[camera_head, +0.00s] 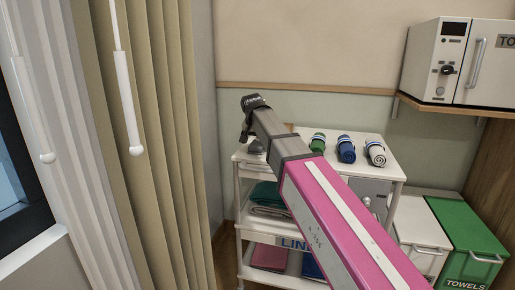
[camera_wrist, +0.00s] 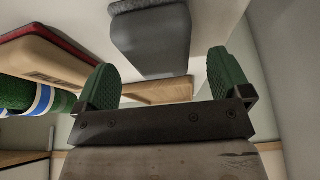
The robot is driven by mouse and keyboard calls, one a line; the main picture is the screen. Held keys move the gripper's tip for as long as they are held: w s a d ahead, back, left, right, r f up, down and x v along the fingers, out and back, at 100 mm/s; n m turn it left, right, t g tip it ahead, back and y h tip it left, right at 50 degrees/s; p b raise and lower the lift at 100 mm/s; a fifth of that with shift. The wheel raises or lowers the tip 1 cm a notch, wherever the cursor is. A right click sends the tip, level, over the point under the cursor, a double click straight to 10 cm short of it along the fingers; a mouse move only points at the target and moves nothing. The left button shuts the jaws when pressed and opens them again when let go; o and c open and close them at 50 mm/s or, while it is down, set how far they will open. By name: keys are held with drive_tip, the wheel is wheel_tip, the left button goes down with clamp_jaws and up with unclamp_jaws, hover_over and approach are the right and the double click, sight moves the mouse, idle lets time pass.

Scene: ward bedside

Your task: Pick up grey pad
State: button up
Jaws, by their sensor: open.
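The grey pad (camera_wrist: 150,42) is a dark grey block at the top middle of the wrist view. In the head view a small grey item (camera_head: 256,146) at the left of the cart top appears to be it, partly hidden. My gripper (camera_head: 245,134) is above that corner of the cart, at the end of my pink arm. In the wrist view my gripper (camera_wrist: 162,62) is open, its green-padded fingers on either side of the pad's near end. Nothing is held. I cannot tell whether a finger touches the pad.
A wooden block with a red layer (camera_wrist: 45,52) lies left of the pad in the wrist view. Curtains (camera_head: 150,130) hang left; lidded bins (camera_head: 468,240) stand right.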

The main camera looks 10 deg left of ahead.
drive_tip(key=shift+x, duration=1.15)
drive_tip(key=shift+f, duration=0.2)
drive_tip(key=c, duration=1)
